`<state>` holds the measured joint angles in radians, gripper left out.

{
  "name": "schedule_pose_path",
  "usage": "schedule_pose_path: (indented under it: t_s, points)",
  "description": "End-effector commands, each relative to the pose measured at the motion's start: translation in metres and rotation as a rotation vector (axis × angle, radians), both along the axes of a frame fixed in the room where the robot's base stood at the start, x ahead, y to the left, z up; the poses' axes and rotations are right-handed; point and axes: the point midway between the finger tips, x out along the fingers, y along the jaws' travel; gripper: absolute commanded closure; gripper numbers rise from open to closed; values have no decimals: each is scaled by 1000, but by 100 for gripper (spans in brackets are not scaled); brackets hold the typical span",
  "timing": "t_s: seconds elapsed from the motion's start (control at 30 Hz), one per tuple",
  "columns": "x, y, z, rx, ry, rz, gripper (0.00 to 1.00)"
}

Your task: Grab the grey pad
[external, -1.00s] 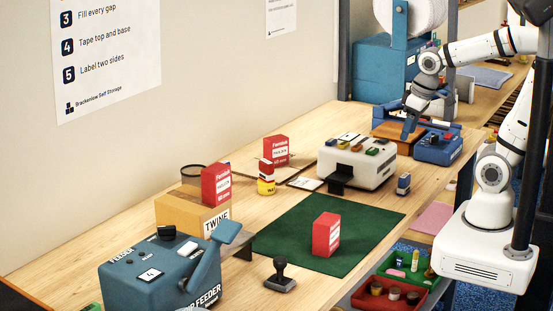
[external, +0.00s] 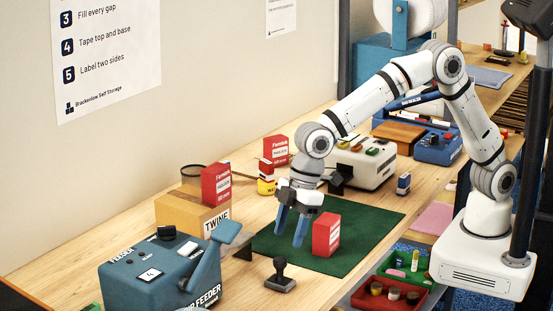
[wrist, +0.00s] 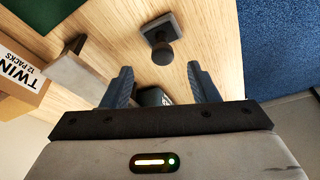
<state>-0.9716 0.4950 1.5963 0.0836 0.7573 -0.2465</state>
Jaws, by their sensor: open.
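No thing is plainly marked as the grey pad. A grey slab (external: 243,250) lies between the twine box and the green mat; it seems to show in the wrist view (wrist: 84,72), left of the fingers. I cannot tell whether it is the pad. A small dark thing (wrist: 152,97) shows between my fingers in the wrist view, partly hidden by my gripper body. My gripper (external: 291,235) points down, open and empty, above the left part of the green mat (external: 370,215), left of a red carton (external: 326,235).
A black stamp (external: 280,280) stands toward the front edge; it also shows in the wrist view (wrist: 163,40). The twine box (external: 180,214) carries a red carton (external: 216,184). A blue feeder (external: 155,272) stands front left. Trays of small items (external: 385,303) are at the front right.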

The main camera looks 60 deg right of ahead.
Motion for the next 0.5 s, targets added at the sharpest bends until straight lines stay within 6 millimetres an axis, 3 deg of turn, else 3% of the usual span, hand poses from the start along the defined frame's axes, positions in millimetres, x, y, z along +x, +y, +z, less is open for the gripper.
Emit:
schedule_pose_path:
  t_s: [0.5]
  points:
    - [6, 23, -54, -3, 1, 14, 46]
